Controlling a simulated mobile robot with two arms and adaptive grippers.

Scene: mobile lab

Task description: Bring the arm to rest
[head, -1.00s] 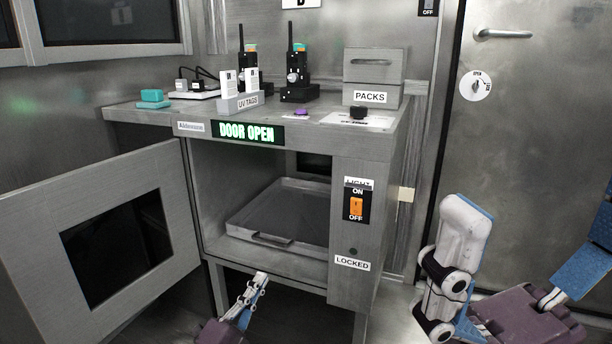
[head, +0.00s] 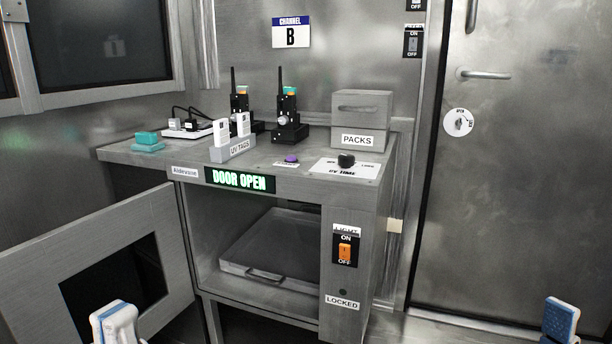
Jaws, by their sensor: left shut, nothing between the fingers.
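My left gripper (head: 115,322) shows at the bottom left as a white and blue piece cut off by the picture edge. It is shut and empty, in front of the open cabinet door.
A steel cabinet (head: 353,290) stands open, with a grey tray (head: 275,248) inside. Its windowed door (head: 45,255) swings out at left. On top are UV tags (head: 233,150), two radios (head: 287,125) and a PACKS box (head: 361,122). A closed metal door (head: 515,190) is at right.

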